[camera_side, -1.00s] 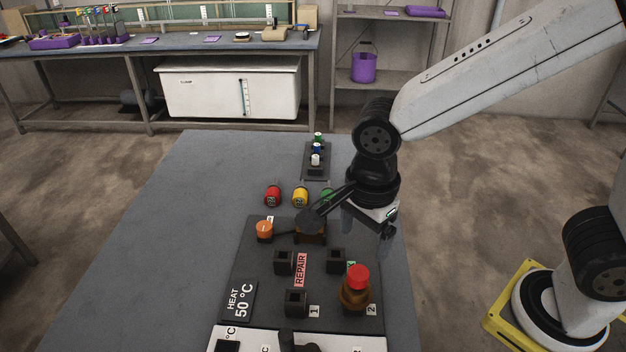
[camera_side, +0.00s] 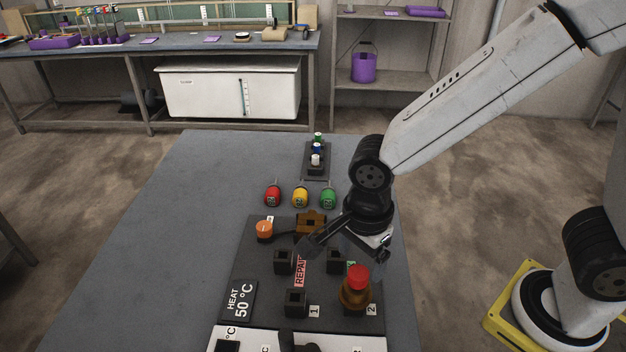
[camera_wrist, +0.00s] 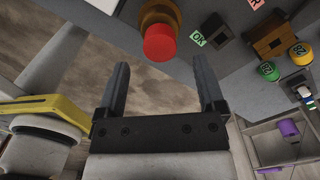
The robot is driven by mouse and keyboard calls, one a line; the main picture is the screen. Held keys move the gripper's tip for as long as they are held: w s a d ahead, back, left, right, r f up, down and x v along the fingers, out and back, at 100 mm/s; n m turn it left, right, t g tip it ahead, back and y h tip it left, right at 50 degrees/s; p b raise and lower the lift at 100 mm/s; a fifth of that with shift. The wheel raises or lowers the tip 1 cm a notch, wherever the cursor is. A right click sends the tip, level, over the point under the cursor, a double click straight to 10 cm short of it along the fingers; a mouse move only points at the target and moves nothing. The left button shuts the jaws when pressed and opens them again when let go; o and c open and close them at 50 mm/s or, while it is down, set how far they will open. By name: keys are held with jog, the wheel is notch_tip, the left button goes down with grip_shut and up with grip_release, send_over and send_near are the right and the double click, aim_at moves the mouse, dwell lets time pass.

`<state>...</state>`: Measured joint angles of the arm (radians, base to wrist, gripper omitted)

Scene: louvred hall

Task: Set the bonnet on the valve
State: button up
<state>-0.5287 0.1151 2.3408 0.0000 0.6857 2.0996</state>
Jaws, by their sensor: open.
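A brown fitting with a red cap (camera_side: 357,278) stands upright on the board beside label 2. A brown block-like body (camera_side: 311,221) sits at the board's far edge. I cannot tell for sure which is the bonnet and which is the valve. In the wrist view the red cap (camera_wrist: 159,42) is ahead of and roughly between my fingertips, apart from them, and the brown block (camera_wrist: 270,40) is at upper right. My gripper (camera_wrist: 162,80) is open and empty; in the side view its fingers are blurred over the middle of the board, beyond the red-capped fitting.
Black sockets, including one (camera_side: 296,303) by label 1, stand on the board. An orange knob (camera_side: 264,228) is at its far left. Red (camera_side: 272,196), yellow (camera_side: 300,197) and green (camera_side: 328,198) canisters and a small rack (camera_side: 316,160) are behind. The table's left side is clear.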

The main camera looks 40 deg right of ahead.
aim_at(358, 273)
jog(key=shift+f, duration=2.55)
grip_shut()
